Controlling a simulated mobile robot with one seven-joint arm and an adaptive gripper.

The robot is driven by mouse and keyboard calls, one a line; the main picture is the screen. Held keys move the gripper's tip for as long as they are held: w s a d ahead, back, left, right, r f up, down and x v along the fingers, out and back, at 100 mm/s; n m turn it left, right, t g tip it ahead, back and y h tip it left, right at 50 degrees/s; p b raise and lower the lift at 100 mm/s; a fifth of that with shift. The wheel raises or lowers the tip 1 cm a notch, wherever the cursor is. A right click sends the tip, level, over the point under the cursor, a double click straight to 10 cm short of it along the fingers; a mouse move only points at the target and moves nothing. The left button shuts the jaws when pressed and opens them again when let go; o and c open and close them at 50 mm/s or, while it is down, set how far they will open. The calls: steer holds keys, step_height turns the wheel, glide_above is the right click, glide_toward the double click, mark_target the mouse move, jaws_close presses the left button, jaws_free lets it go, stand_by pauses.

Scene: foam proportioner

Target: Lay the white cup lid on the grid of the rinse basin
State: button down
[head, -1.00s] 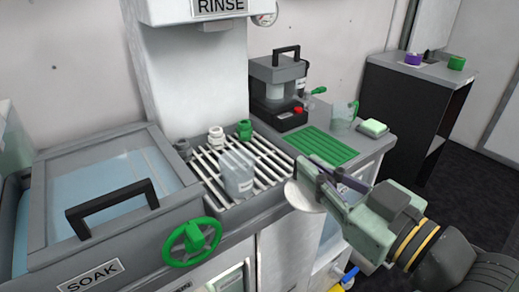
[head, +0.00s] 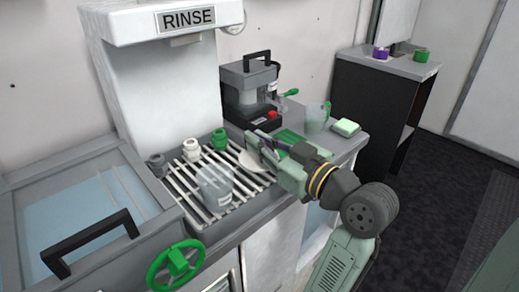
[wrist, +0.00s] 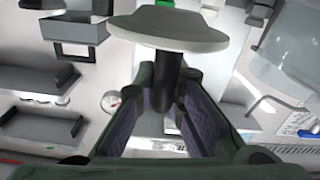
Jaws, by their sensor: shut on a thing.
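The white cup lid (head: 252,161) is held by my gripper (head: 262,148), which is shut on it, near the right edge of the rinse basin. In the wrist view the pale round lid (wrist: 165,32) sits beyond the fingers, with a dark knob (wrist: 165,85) between the fingertips of my gripper (wrist: 163,92). In the head view the fingers partly cover the lid. The rinse basin's grid (head: 181,181) of pale bars lies left of the lid. I cannot tell how high the lid is above it.
The green mat (head: 293,141) lies behind my gripper. The soak tank (head: 80,205) is at left, the green handwheel (head: 175,265) in front.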

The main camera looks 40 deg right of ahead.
steer(key=shift+w, duration=0.3)
steer(key=shift+d+f, duration=0.1)
steer(key=shift+f, duration=0.3)
steer(key=shift+f+p, duration=0.35)
steer(key=shift+f, duration=1.05)
steer(key=shift+f, duration=0.1)
steer(key=c, duration=1.7)
jaws_free()
steer(key=shift+f, duration=0.1)
